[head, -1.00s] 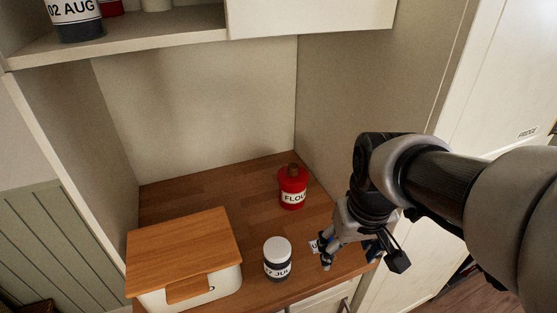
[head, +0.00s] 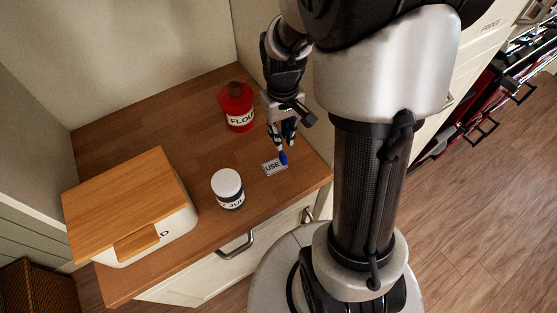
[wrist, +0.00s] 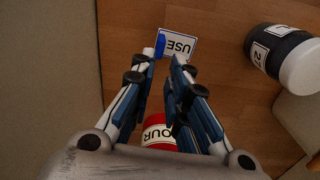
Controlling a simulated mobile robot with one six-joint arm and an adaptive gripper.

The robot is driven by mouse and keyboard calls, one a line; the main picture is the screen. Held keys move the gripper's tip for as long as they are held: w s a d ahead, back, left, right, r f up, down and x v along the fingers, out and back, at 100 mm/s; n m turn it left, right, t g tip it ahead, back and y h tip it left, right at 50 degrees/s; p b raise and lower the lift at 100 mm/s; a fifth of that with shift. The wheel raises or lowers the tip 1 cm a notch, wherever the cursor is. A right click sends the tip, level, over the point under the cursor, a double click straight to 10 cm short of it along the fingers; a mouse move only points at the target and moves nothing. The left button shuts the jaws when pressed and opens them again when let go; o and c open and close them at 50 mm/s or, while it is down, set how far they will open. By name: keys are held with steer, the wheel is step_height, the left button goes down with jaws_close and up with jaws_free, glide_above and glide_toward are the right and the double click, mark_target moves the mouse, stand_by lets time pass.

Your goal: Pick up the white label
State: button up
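The white label (head: 273,168), printed "USE" in dark letters, lies flat on the wooden counter near its front right. It also shows in the wrist view (wrist: 182,47), just beyond my fingertips. A bright blue piece (wrist: 160,46) stands at the label's edge; I cannot tell whether it belongs to the label. My gripper (head: 282,146) points down close above that edge. In the wrist view its fingers (wrist: 167,60) are apart with a narrow gap, and nothing is visibly held between them.
A jar with a white lid (head: 227,188) stands left of the label. A red flour bottle (head: 237,107) stands behind, close to my gripper. A wooden-lidded bread box (head: 130,205) fills the left of the counter (head: 185,130). A drawer handle (head: 236,246) is below the front edge.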

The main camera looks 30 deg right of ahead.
mark_target(283, 154)
step_height(283, 154, down, 4)
steer(key=shift+f+b, duration=0.15)
steer(key=shift+b, duration=0.35)
steer(key=f, duration=0.1)
steer(key=f+b, duration=0.1)
steer(key=f, duration=0.1)
steer(key=f+b, duration=0.1)
steer(key=f, duration=0.1)
steer(key=shift+s+f, duration=0.1)
steer(key=shift+s, duration=0.2)
steer(key=shift+c, duration=0.6)
jaws_close()
